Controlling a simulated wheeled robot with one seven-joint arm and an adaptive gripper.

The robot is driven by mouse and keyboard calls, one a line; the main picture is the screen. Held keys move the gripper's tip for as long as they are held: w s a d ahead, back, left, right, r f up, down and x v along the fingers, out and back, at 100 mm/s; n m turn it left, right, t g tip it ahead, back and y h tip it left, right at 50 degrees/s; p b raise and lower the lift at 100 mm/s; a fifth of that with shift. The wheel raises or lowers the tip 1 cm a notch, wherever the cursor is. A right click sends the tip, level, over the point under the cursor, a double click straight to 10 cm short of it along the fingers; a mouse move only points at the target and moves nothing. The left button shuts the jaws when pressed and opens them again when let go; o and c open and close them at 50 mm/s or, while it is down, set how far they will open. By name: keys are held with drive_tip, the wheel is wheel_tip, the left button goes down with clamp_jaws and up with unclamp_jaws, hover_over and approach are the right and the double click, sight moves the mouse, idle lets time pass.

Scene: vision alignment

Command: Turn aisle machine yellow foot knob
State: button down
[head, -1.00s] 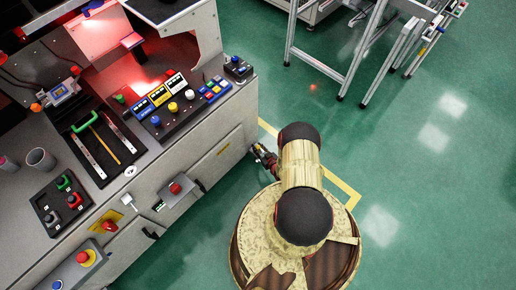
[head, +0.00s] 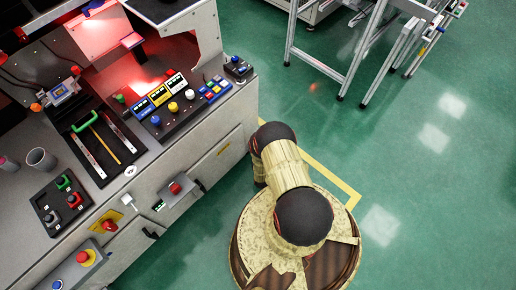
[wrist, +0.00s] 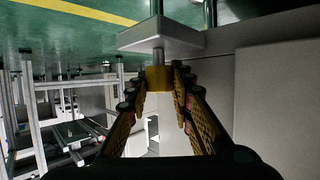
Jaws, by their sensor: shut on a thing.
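The wrist view appears upside down, with the green floor at the top. The yellow foot knob (wrist: 158,78) sits on a metal stem joined to a flat grey foot plate (wrist: 165,36). My gripper (wrist: 160,88) has its two fingers on either side of the knob and is shut on it. The aisle machine (head: 185,160) stands at the left in the head view. There, my arm hides the gripper, and the knob cannot be seen.
A grey machine panel (wrist: 285,90) stands close on the right of the wrist view. Metal frames (head: 350,70) stand at the upper right of the head view. The green floor (head: 430,190) to the right is open. A yellow line (head: 335,180) runs along the floor beside my arm.

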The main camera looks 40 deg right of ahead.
drive_tip(key=shift+w, duration=0.1)
drive_tip(key=c, duration=1.5)
unclamp_jaws()
drive_tip(key=shift+c, duration=0.2)
drive_tip(key=shift+d+y, duration=0.15)
drive_tip(key=shift+y, duration=0.25)
